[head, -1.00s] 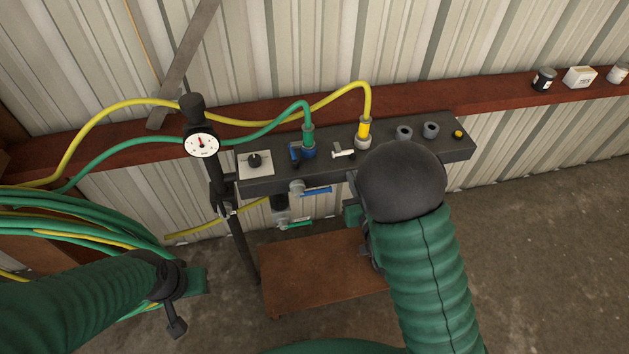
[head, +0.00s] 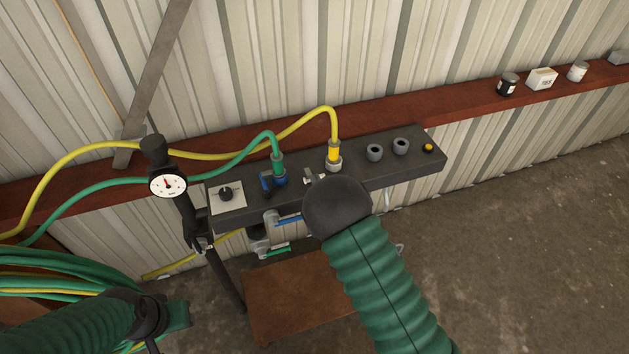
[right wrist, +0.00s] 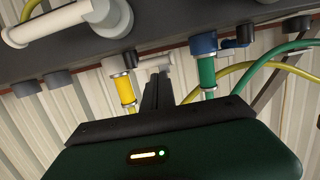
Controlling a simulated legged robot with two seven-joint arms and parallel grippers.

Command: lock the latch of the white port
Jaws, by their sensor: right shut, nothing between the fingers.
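The white port (head: 334,163) is on the dark panel, with the yellow hose's plug standing in it. Its small white latch (head: 311,178) is just left of it, partly hidden behind my dark right wrist. In the right wrist view, turned over, the latch (right wrist: 153,64) lies between the yellow plug and the green plug. My right gripper (right wrist: 157,80) is shut and empty, its tips right at the latch; I cannot tell whether they touch. My left gripper (head: 178,315) is low at the left, away from the panel; its fingers are not clear.
The blue port (head: 280,181) with the green hose and blue latch (head: 267,182) is left of the white port. Two empty grey ports (head: 374,152) are to the right. A gauge (head: 168,186) stands at the left end. Valves with blue and green handles (head: 277,251) hang below the panel.

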